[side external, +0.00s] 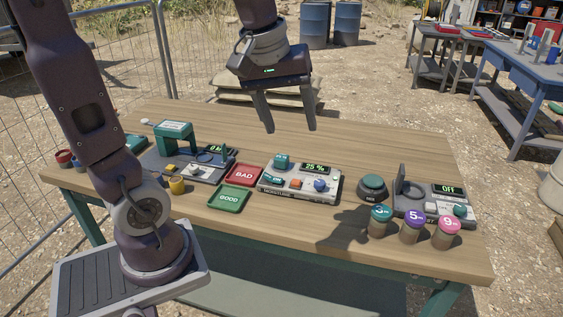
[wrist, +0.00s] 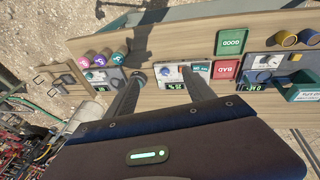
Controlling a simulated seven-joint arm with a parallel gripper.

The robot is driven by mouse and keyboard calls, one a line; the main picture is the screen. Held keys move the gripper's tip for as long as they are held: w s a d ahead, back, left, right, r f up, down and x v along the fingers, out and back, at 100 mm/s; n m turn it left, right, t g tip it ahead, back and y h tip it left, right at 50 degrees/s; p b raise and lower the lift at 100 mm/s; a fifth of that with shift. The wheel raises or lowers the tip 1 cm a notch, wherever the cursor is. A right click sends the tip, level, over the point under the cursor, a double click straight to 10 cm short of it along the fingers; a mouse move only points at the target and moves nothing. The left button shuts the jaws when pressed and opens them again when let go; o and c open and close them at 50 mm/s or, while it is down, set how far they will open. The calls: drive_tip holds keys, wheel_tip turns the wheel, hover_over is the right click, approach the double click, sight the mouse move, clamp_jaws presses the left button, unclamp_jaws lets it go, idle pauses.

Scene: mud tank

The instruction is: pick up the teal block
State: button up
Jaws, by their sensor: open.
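A small teal block (side external: 282,161) shows in the side view at the back left corner of the grey control box with the "25 %" display (side external: 300,184). I cannot tell whether it rests on the box or just behind it. My gripper (side external: 290,128) is open and empty, pointing down above the table behind the box, apart from the block. In the wrist view my gripper (wrist: 162,74) spans part of the control box (wrist: 172,76). I cannot make out the teal block there; a finger may hide it.
Red BAD tray (side external: 242,175) and green GOOD tray (side external: 229,199) lie left of the box. Further left stands a teal-topped device (side external: 173,129). On the right are a round teal button (side external: 373,186), a device reading OFF (side external: 435,200) and lidded jars (side external: 411,225). The back of the wooden table (side external: 350,140) is clear.

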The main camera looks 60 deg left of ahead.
drive_tip(key=w+a+f+n+g, duration=0.1)
drive_tip(key=w+a+f+n, duration=0.25)
drive_tip(key=a, duration=0.25)
drive_tip(key=w+a+f+n+g, duration=0.1)
drive_tip(key=w+a+f+n, duration=0.2)
drive_tip(key=w+a+n, duration=0.25)
drive_tip(key=n+g, duration=0.2)
drive_tip(key=n, duration=0.6)
hover_over(281, 156)
drive_tip(key=shift+h, duration=0.3)
wheel_tip(281, 156, down, 12)
drive_tip(key=shift+s+f, duration=0.1)
drive_tip(key=shift+f, duration=0.1)
wheel_tip(281, 156, down, 7)
drive_tip(key=shift+d+f, duration=0.1)
drive_tip(key=shift+d, duration=0.05)
clamp_jaws()
